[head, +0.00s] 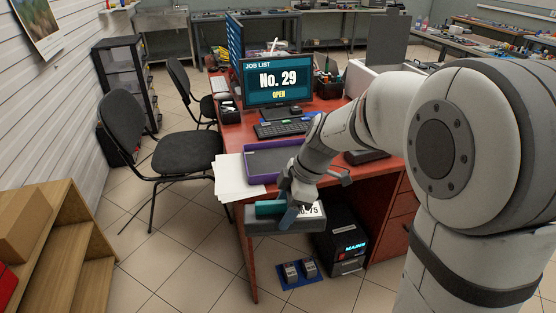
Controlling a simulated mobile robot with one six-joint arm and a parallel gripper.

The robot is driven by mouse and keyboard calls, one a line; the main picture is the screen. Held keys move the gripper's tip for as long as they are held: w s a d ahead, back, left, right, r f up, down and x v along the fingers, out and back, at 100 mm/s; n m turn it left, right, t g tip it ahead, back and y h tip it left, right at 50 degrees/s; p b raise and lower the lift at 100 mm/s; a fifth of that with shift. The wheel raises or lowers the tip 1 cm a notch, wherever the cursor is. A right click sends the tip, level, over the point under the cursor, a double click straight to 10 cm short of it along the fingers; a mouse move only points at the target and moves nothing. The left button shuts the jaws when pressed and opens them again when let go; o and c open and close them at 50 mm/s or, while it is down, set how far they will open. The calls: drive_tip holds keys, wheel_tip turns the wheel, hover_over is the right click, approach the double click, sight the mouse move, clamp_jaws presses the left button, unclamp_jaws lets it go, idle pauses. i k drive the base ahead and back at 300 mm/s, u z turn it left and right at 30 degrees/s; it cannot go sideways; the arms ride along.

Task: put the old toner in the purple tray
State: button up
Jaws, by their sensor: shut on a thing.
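The purple tray (247,167) lies on the red desk, left of my arm, with a dark inside that looks empty where I can see it. A teal block (268,208), which looks like the old toner, is at the grey machine (259,226) at the desk's near end. My gripper (286,212) points down there and is shut on the teal block, just in front of the tray. My gripper and wrist hide part of the block and part of the tray's right side. I cannot tell whether the block still touches the machine.
White papers (238,180) lie left of the tray. The keyboard (280,129) and a monitor (278,82) reading "No. 29 OPEN" stand behind it. A black chair (180,152) is at the left. A black unit (341,243) and a blue mat (290,284) are on the floor.

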sight(280, 162)
drive_tip(key=i, duration=1.35)
drive_tip(key=z, duration=0.05)
